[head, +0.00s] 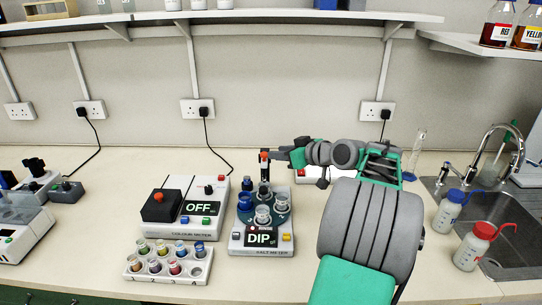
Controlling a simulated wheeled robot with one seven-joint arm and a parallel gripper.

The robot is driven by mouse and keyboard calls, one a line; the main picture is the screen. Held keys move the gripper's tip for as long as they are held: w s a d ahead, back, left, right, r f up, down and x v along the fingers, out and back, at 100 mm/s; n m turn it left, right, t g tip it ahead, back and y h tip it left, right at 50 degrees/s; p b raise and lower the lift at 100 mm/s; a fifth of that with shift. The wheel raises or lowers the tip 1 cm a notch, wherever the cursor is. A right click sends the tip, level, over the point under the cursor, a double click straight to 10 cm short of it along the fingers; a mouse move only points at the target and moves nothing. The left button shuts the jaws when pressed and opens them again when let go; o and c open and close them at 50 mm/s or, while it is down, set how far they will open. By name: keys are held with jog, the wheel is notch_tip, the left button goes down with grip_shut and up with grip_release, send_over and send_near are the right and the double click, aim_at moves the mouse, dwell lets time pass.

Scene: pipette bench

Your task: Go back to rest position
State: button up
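My arm reaches in from the lower right in the head view, and my gripper (277,155) is above the back of the salt meter (262,239). Its fingertips are beside a dark upright piece with a red mark (264,158), which stands over the meter. I cannot tell whether they touch it or whether the fingers are open or shut. The salt meter's display reads "DIP". Its round teal holder (282,216) carries several small vessels, including a clear glass one (262,214) at the front.
The colour meter (166,229), reading "OFF", stands left of the salt meter. A white rack (136,275) of small coloured vials is in front. A sink (500,235) and two wash bottles, blue-capped (447,212) and red-capped (474,246), are at the right. Shelves (220,17) run above.

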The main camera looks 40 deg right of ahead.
jog(key=shift+v, duration=1)
jog(key=s+a+f+g, duration=0.1)
jog(key=a+f+g, duration=0.2)
jog(key=a, duration=0.8)
jog(key=a+f+g, duration=0.3)
jog(key=a+f, duration=0.1)
jog(key=a, duration=0.8)
jog(key=s+a+f+g+h, duration=0.1)
jog(key=s+a+f+g, duration=0.1)
jog(key=s, duration=0.7)
jog(key=s+a+f+m+g, duration=0.1)
jog(key=s+a+f+g, duration=0.1)
jog(key=s+a+f, duration=0.3)
jog(key=s+a, duration=0.2)
jog(key=s, duration=0.1)
jog(key=shift+s+f+h, duration=0.2)
jog(key=shift+s+h, duration=0.2)
